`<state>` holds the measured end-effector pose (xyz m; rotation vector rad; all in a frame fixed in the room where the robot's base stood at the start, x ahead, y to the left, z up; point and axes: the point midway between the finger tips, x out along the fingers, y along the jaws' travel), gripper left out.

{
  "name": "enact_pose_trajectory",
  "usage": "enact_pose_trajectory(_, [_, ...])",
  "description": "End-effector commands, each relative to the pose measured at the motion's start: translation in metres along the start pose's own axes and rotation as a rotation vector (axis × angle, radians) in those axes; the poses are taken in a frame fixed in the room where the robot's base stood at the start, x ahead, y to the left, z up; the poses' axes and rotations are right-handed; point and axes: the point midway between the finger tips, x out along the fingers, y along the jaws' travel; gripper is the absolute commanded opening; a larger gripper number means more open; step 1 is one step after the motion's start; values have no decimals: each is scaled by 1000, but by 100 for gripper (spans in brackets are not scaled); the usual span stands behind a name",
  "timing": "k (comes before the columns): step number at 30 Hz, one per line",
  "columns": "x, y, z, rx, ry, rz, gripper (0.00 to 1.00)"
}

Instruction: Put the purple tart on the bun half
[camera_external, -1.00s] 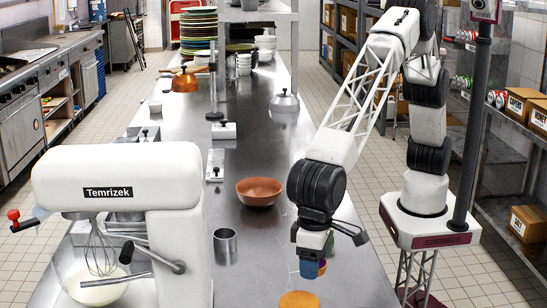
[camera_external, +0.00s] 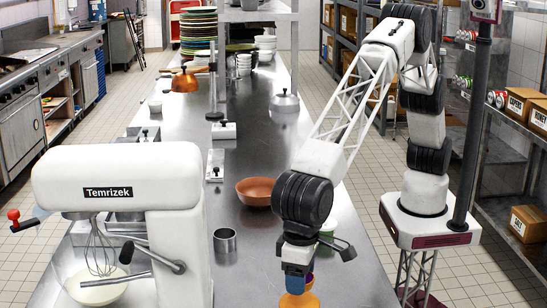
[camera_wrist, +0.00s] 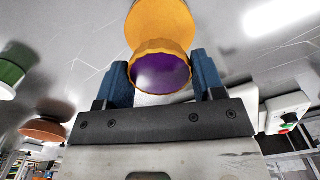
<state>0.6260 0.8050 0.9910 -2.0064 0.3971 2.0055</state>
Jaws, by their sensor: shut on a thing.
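The purple tart (camera_wrist: 162,72) has an orange fluted crust and a purple filling. In the wrist view it sits between the two blue fingers of my gripper (camera_wrist: 163,80), which is shut on it. In the external view my gripper (camera_external: 297,280) points down, with a little of the tart (camera_external: 309,278) showing at its right. The orange-yellow bun half (camera_external: 298,301) lies on the steel counter under my gripper, cut by the picture's lower edge. The bun half (camera_wrist: 160,25) appears just beyond the tart in the wrist view. Whether they touch, I cannot tell.
A copper bowl (camera_external: 256,193) and a steel cup (camera_external: 225,240) stand on the counter to the left of my gripper. A green-and-white round thing (camera_wrist: 10,77) shows at the left of the wrist view. A white stand mixer (camera_external: 120,190) stands at the left. The counter's right edge is near.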

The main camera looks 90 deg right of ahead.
Motion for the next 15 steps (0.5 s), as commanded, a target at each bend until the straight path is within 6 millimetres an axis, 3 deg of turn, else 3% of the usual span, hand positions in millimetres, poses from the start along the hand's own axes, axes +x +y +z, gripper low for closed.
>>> enact_pose_trajectory(9, [29, 0, 0, 0, -1, 2, 53])
enact_pose_trajectory(15, [34, 0, 0, 0, 0, -1, 53])
